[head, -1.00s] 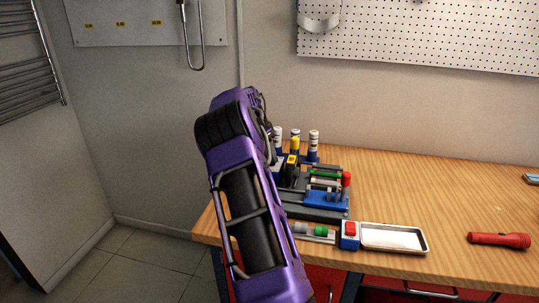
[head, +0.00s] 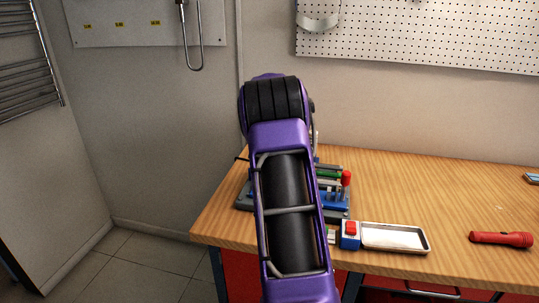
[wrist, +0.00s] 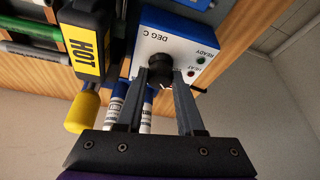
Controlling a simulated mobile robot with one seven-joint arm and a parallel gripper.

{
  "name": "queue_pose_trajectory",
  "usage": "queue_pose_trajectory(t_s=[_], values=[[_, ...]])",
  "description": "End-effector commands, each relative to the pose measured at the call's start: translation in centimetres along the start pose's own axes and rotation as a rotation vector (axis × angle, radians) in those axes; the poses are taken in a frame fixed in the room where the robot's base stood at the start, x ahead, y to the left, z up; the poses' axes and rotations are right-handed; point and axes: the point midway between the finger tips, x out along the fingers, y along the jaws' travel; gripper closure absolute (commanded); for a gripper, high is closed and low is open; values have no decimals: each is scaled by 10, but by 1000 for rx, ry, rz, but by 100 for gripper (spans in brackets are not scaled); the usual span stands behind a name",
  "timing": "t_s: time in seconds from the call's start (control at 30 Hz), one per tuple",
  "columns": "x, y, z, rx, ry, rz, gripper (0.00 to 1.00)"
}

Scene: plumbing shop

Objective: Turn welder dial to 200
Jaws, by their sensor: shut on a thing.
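The welder's control box (wrist: 180,40) shows in the wrist view with a white face, blue sides, the label DEG C and small READY and HEAT lamps. Its black round dial (wrist: 159,66) is between the fingertips of my gripper (wrist: 164,77), which is shut on it. The dial's scale numbers and exact setting cannot be read. In the head view my arm covers the dial, the box and my gripper.
Blue-capped white markers (wrist: 147,108) stand close by the fingers. The right part of the bench is mostly clear.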

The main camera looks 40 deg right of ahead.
Motion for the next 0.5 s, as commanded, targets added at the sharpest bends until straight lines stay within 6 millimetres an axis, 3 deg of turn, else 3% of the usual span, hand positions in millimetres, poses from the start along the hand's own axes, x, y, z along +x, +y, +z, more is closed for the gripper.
queue_pose_trajectory(t_s=[0.5], values=[[-1,4,-1,-376,1,-157,100]])
